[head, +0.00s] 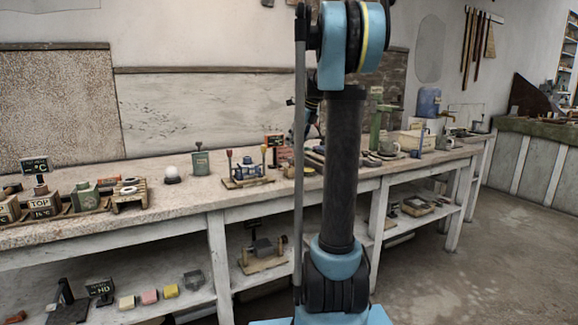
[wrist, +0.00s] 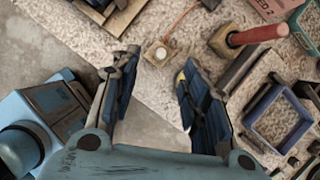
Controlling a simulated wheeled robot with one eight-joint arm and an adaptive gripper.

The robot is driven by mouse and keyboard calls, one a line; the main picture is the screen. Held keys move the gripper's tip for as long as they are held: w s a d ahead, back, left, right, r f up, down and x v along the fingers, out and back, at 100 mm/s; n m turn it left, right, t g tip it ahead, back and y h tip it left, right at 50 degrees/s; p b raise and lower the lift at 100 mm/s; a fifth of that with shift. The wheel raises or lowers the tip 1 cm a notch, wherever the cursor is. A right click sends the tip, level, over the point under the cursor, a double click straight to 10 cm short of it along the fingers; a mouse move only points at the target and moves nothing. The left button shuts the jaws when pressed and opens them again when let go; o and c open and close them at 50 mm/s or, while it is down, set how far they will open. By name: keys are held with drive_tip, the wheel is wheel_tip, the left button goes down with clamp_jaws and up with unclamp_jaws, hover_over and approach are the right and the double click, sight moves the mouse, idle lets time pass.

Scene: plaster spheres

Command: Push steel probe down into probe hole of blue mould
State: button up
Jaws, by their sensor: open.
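My gripper (wrist: 160,58) is open in the wrist view, with nothing between its two dark blue fingers. It hangs over the bench. I cannot tell whether this is part of the steel probe. In the head view, a small blue piece (head: 244,169), perhaps the blue mould, stands on a wooden tray among upright handled tools. The probe hole cannot be made out. My arm hides part of the bench.
In the wrist view, a red-handled tool (wrist: 258,35) and a blue-rimmed tray (wrist: 249,117) lie to the right.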

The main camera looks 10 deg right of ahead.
sight(290, 158)
drive_tip(key=shift+x, duration=4.75)
drive_tip(key=shift+d, duration=0.15)
clamp_jaws()
